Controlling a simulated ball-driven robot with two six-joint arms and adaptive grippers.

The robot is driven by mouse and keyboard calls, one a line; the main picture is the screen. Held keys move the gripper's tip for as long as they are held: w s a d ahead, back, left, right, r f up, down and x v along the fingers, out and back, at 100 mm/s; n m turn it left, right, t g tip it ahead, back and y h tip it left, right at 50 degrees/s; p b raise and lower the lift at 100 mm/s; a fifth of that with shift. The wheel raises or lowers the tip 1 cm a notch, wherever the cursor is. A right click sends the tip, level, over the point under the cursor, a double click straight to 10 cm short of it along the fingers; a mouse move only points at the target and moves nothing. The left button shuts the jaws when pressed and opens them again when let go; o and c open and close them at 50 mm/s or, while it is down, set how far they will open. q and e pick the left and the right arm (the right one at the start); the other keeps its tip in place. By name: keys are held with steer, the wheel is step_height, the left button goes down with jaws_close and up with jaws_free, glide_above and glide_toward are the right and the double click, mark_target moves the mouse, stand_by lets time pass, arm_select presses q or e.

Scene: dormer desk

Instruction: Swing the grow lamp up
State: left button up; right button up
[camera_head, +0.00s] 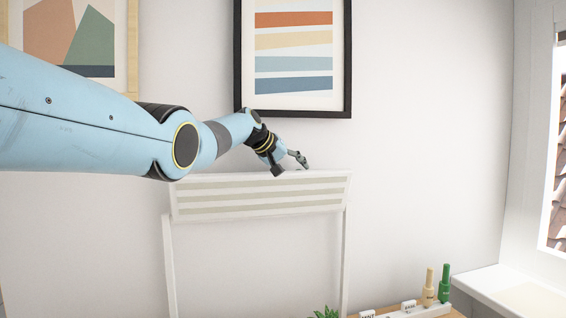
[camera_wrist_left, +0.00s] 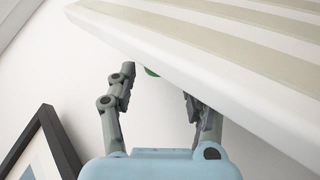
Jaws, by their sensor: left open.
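The grow lamp (camera_head: 262,213) is a white panel with pale beige strips, held between two upright white legs in the head view. Its panel looks tilted, with the striped face toward me. My left gripper (camera_head: 303,161) is at the panel's top edge, right of its middle. In the left wrist view, the lamp panel (camera_wrist_left: 215,58) fills the upper right, and the two fingers of my left gripper (camera_wrist_left: 157,95) stand apart, open. The panel covers the tip of the right-hand finger. Whether the gripper touches the panel I cannot tell. My right gripper is not in view.
A small green thing (camera_wrist_left: 152,72) shows partly past the panel's edge. A black-framed picture (camera_head: 347,60) hangs on the wall behind the lamp. Below right are a green plant (camera_head: 327,312), white labels, and a yellow and a green bottle (camera_head: 444,283). A window is at far right.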

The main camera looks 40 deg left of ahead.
mark_target(267, 173)
arm_select(q)
steer(key=shift+s+a+r, duration=0.2)
steer(key=shift+s+r, duration=0.1)
steer(key=shift+s, duration=0.15)
steer(key=v, duration=1)
steer(key=shift+s+r, duration=0.15)
steer(key=shift+s, duration=0.15)
